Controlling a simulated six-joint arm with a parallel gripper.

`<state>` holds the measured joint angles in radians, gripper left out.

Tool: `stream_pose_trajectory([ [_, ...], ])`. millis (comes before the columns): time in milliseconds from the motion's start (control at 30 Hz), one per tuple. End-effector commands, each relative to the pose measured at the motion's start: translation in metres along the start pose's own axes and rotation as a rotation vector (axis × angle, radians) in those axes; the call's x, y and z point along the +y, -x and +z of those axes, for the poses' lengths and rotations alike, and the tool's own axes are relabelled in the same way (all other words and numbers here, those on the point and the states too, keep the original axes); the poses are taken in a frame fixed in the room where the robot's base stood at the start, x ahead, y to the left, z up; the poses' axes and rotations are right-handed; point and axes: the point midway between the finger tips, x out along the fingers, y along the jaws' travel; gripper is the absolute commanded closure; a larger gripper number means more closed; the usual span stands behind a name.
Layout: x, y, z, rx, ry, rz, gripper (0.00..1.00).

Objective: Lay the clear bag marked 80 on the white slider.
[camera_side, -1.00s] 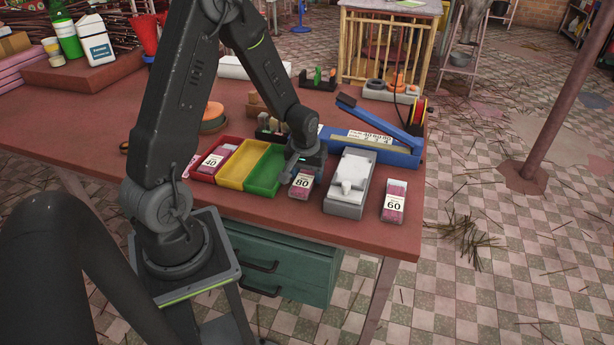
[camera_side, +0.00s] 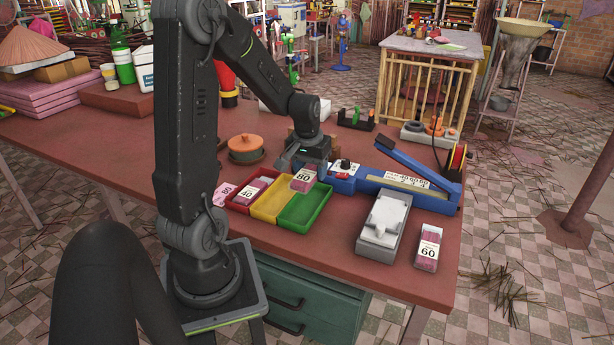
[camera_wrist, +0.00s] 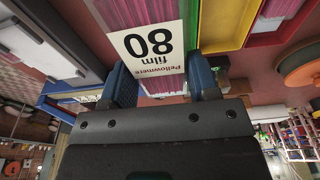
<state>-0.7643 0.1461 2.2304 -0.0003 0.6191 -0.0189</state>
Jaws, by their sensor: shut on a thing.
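The clear bag marked 80 (camera_side: 304,180) has pink contents and a white label. My gripper (camera_side: 306,163) is shut on it and holds it above the yellow and green trays. In the wrist view the bag (camera_wrist: 152,42) sits between the blue fingertips (camera_wrist: 164,82), its label upside down. The white slider (camera_side: 388,214) lies on a grey block (camera_side: 380,245) to the right of the green tray, with nothing on it. It seems to show at the upper left of the wrist view (camera_wrist: 40,45).
A red tray (camera_side: 233,207) holds a bag marked 40 (camera_side: 251,190); the yellow tray (camera_side: 268,205) and green tray (camera_side: 302,213) look empty. A bag marked 60 (camera_side: 428,246) lies right of the slider. A blue sealer (camera_side: 420,180) stands behind. A pink card marked 80 (camera_side: 222,194) lies left.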

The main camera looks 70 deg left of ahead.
Motion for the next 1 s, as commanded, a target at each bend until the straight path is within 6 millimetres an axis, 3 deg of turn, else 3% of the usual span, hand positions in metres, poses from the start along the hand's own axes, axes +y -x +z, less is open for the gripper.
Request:
stream_pose_trajectory([
  [200, 0.088, -0.002, -0.033, -0.004, -0.018, 0.003, 0.69],
  [400, 0.161, -0.004, -0.041, -0.001, -0.012, -0.001, 0.69],
  [500, 0.185, -0.004, -0.040, 0.002, -0.006, -0.001, 0.69],
  [700, 0.204, -0.006, -0.038, 0.005, 0.001, -0.003, 0.69],
  [1000, 0.204, -0.028, -0.035, 0.003, 0.002, -0.003, 0.69],
])
